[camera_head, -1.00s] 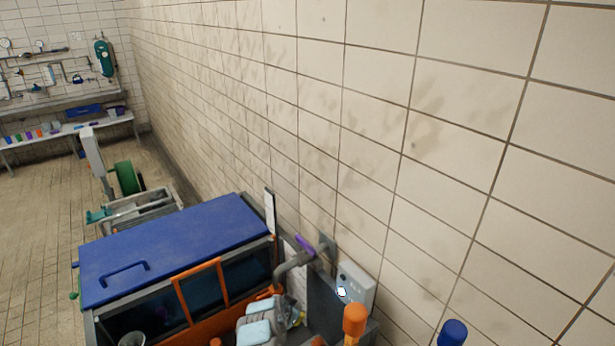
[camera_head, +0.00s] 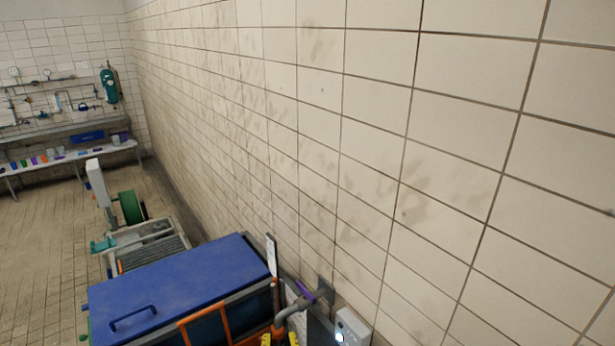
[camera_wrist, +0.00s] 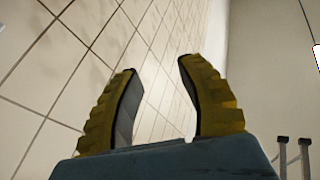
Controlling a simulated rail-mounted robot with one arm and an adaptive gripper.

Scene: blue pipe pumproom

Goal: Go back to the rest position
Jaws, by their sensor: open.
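My gripper (camera_wrist: 157,82) shows in the wrist view with its two yellow ribbed fingers apart and nothing between them. Behind the fingers are the tiled wall (camera_wrist: 85,45) and a plain pale surface. In the head view, small yellow parts at the bottom edge, in front of the blue-lidded machine, may be the fingertips, but they are too cut off to be sure.
The blue-lidded machine (camera_head: 185,285) stands at the bottom against the tiled wall (camera_head: 330,130). A grey control box (camera_head: 352,328) is to its right. Beyond are a green reel (camera_head: 131,207) and a bench (camera_head: 75,155). The floor (camera_head: 45,230) at left is clear. The wrist view shows metal rails (camera_wrist: 293,155).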

